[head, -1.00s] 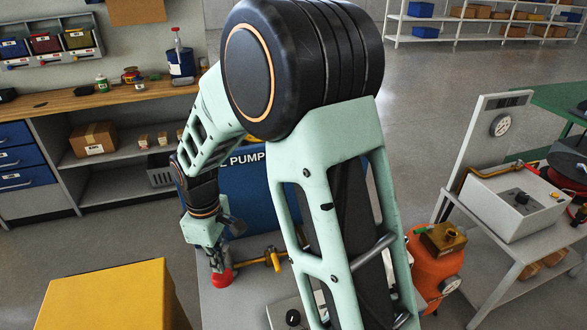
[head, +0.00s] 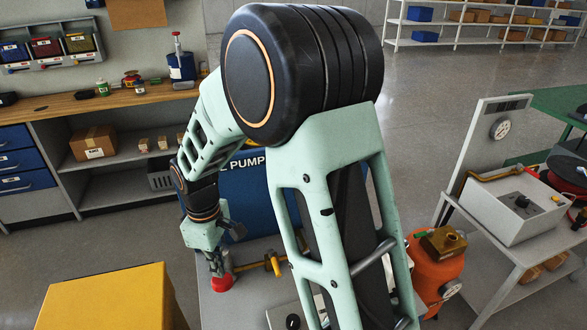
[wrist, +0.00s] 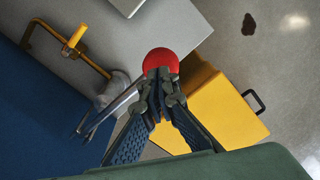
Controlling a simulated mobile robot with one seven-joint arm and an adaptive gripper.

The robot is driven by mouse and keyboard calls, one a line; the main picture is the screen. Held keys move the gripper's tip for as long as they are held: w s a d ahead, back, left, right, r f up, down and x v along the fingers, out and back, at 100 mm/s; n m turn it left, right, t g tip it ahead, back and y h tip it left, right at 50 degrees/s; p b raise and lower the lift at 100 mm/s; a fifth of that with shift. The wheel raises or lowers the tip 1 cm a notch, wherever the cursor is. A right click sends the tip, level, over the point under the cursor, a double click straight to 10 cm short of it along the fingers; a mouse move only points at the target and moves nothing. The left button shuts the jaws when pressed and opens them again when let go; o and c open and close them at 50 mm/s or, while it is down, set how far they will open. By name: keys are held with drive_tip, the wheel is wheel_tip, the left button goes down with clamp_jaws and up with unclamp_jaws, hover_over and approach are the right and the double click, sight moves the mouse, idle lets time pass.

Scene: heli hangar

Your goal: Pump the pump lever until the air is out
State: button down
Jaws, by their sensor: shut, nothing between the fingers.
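A blue panel lettered "L PUMP" (head: 238,190) stands behind my arm in the head view, its first letters hidden. The pump lever's red knob (head: 222,284) shows at the lower left of that view, just below my gripper (head: 217,266). In the wrist view the red knob (wrist: 161,60) is right at the tips of my gripper (wrist: 160,84), which is shut and empty. Tips and knob appear to touch, though I cannot be sure. A grey metal bar (wrist: 122,100) runs beside the fingers. A brass pipe with a yellow handle (wrist: 76,36) is at the upper left.
A yellow box (head: 105,297) stands at the lower left, close to the gripper. An orange tank (head: 430,270) and a cart with a white control box (head: 515,207) are at right. A wooden workbench (head: 60,108) is at back left. Open floor lies beyond.

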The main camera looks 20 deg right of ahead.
wheel_tip(320, 180, down, 13)
drive_tip(key=b, duration=0.9)
wheel_tip(320, 180, up, 13)
drive_tip(key=p, duration=1)
drive_tip(key=shift+r, duration=0.15)
